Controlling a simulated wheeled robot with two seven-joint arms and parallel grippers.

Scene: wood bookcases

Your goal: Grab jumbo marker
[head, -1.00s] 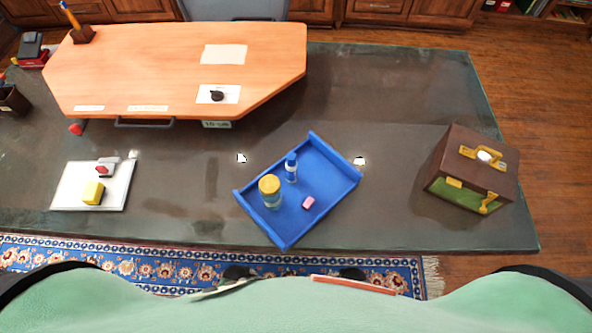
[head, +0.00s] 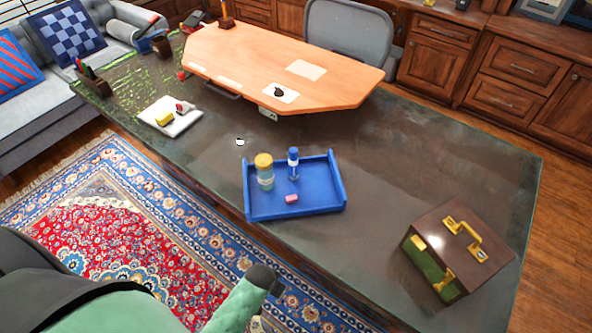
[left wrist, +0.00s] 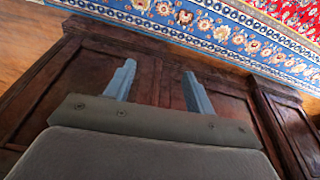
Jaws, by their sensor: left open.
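No object is clearly recognisable as the jumbo marker. A small upright blue-and-white cylinder (head: 293,165) stands in the blue tray (head: 340,180) on the desk; I cannot tell if it is a marker or a bottle. Dark holders with pens (head: 92,82) stand at the desk's far left end, too small to tell apart. My left gripper (left wrist: 158,86) shows in the left wrist view, its two fingers apart with nothing between them, facing dark wood panelling below the rug border. The head view shows part of my arm at the bottom, left of the tray. My right gripper is not in view.
A yellow-lidded jar (head: 264,172) and a pink eraser (head: 291,198) share the tray. A brown case (head: 475,250) stands right on the dark desk (head: 400,160). A white pad (head: 185,122) with a yellow block lies left. A raised wooden board (head: 330,85) covers the back.

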